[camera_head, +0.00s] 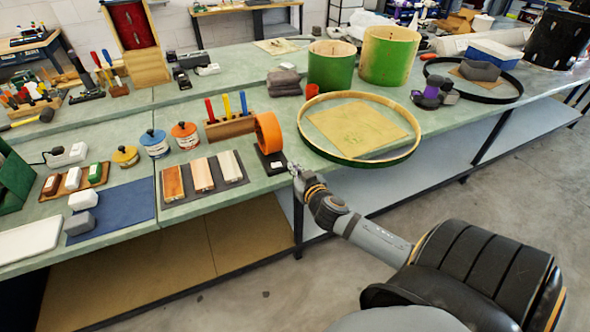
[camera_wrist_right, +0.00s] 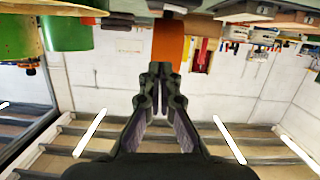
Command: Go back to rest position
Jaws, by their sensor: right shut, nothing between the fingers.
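My right gripper (camera_head: 296,170) is shut and empty at the front edge of the green bench (camera_head: 230,190). It is close to the orange tape roll (camera_head: 268,133), which stands upright on a dark base. In the right wrist view the shut fingers (camera_wrist_right: 160,75) point toward the orange roll (camera_wrist_right: 167,42), and nothing sits between them. I cannot tell from these views whether the fingers touch the bench or the roll. My left gripper does not show.
A large wooden hoop (camera_head: 414,146) lies right of the gripper around a yellowish sheet. Wood samples (camera_head: 202,174) lie left. Green drum shells (camera_head: 331,68) stand behind. A lower shelf (camera_head: 400,170) runs under the bench. The floor (camera_head: 470,200) in front is open.

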